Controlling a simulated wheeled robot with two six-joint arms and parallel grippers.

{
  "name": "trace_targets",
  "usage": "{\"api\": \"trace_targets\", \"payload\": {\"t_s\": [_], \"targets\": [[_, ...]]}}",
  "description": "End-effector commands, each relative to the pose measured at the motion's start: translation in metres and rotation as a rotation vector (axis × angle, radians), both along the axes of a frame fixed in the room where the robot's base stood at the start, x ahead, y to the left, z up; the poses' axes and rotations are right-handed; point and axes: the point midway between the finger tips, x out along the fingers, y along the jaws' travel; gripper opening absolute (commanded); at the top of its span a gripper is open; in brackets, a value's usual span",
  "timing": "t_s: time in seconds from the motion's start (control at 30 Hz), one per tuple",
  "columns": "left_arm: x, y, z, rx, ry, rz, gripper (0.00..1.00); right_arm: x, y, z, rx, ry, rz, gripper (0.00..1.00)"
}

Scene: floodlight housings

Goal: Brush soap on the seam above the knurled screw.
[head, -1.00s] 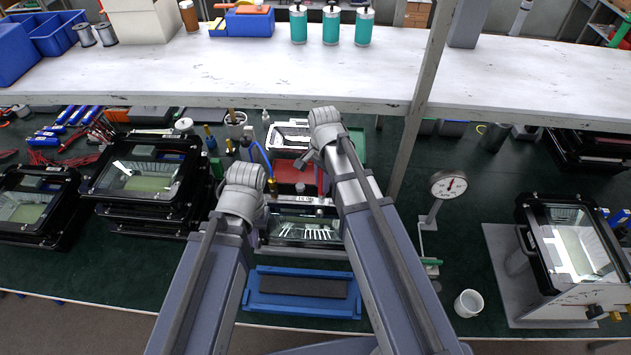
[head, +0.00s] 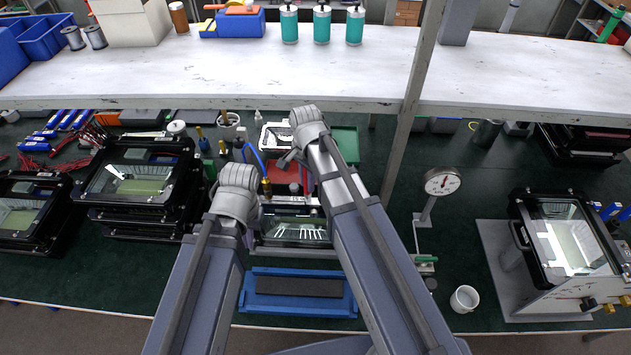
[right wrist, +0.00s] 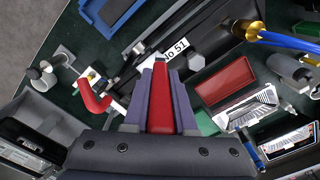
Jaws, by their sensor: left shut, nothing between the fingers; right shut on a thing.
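The floodlight housing (head: 290,232), black with a glass window, lies at the middle of the bench, behind the blue fixture. In the right wrist view its dark edge bears a white "No 51" label (right wrist: 167,52). A grey knob (right wrist: 195,62), perhaps the knurled screw, sits beside the label. My right gripper (right wrist: 160,68) is shut on a red handle (right wrist: 159,100), probably the brush; its tip points toward the label, and contact cannot be told. My left gripper (head: 250,205) is shut and empty at the housing's left; its fingers are mostly hidden. I cannot make out the seam or soap.
A brass fitting with a blue hose (right wrist: 285,42) is close by the housing. A red tray (right wrist: 225,80) lies behind it. The blue fixture (head: 298,290) is in front. A dial gauge (head: 442,182) and white mug (head: 464,299) stand right. A shelf (head: 230,75) overhangs the back.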

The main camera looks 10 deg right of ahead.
Motion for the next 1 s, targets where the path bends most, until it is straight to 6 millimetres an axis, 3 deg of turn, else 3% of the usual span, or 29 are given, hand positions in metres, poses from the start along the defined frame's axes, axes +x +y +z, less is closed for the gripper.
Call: {"api": "trace_targets", "payload": {"t_s": [0.43, 1.0], "targets": [[0.0, 0.0, 0.006, 0.0, 0.0, 0.0, 0.0, 0.0, 0.002, 0.006, 0.0, 0.0, -0.001, 0.0], [0.0, 0.0, 0.059, 0.0, 0.0, 0.0, 0.0, 0.001, 0.002, 0.059, -0.001, 0.0, -0.001, 0.0]]}}
